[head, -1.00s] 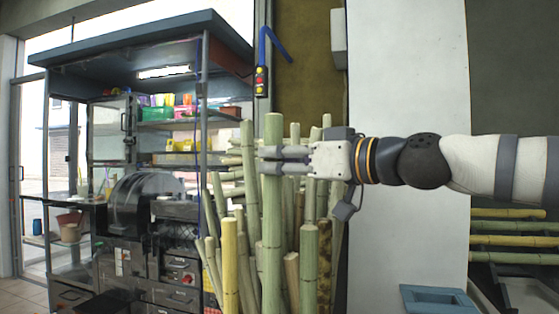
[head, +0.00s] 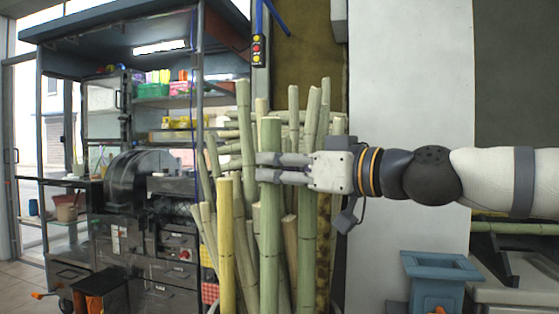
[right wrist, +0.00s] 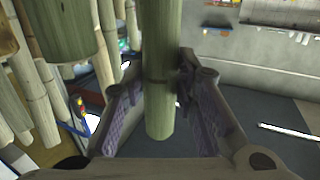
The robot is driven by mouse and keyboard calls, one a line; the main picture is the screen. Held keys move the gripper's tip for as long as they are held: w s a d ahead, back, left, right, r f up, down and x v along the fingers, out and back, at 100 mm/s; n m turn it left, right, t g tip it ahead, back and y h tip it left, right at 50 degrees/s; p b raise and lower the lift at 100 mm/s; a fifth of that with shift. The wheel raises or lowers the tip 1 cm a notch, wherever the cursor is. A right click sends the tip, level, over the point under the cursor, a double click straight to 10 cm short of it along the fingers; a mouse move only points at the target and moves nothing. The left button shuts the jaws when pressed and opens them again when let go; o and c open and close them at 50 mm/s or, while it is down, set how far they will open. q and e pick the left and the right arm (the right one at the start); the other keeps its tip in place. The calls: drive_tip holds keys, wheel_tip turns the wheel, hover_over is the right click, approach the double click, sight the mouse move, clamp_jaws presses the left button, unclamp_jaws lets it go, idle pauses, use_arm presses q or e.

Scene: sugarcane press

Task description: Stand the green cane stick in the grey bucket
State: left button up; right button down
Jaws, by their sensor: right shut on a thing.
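My right gripper (head: 283,167) reaches in from the right and is shut on a green cane stick (head: 270,220). The stick is upright, and its lower part runs down past the bottom of the head view, in front of a cluster of other canes. In the right wrist view the stick (right wrist: 158,75) sits between the two finger pads, with one cut end showing below them. I cannot make out a grey bucket in these frames. My left gripper is not in view.
Several green and yellow canes (head: 226,245) stand close around the held stick. A metal stall with a dark press machine (head: 128,185) is at the left. A blue-grey box-like fixture (head: 440,268) is at the lower right. A white wall panel (head: 405,90) is behind my arm.

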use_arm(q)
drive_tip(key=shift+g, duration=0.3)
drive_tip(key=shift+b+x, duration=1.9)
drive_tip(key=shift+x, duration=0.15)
use_arm(e)
drive_tip(key=shift+f, duration=3.25)
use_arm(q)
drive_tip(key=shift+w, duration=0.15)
use_arm(e)
drive_tip(key=c, duration=0.6)
unclamp_jaws()
drive_tip(key=shift+f, duration=0.1)
use_arm(q)
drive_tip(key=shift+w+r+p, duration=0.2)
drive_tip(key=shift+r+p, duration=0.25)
drive_tip(key=shift+p, duration=0.15)
use_arm(e)
approach(278, 207)
drive_tip(key=x, duration=0.2)
drive_tip(key=shift+w+a, duration=0.2)
drive_tip(key=shift+w, duration=0.05)
